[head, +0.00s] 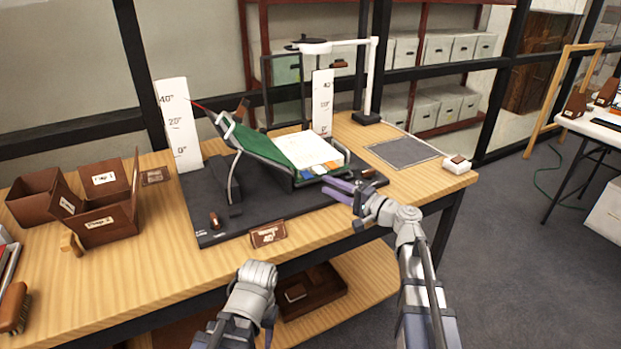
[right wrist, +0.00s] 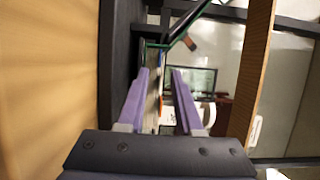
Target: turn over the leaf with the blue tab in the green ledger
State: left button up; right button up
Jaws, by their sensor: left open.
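The green ledger (head: 255,143) lies open on a dark cradle in the head view, its left board sloping up to the left. Its white leaf (head: 305,149) faces up at the right. A blue tab (head: 318,169) shows at the leaf's near edge, among other coloured tabs. My right gripper (head: 332,188) is just in front of that edge. In the right wrist view its purple fingers (right wrist: 160,72) are apart, with the ledger's edge in line with the gap; contact cannot be told. My left arm is at the bottom of the head view, its fingers not visible.
The cradle stands on a dark mat (head: 215,232) with a lamp stand (head: 370,85) behind. Brown boxes (head: 105,215) stand at the left. A grey pad (head: 404,151) lies at the right. A small brown sign (head: 268,234) stands at the front edge.

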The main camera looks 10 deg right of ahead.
jog(key=x, duration=0.6)
jog(key=shift+w+a, duration=0.25)
grip_shut()
dwell(1.2)
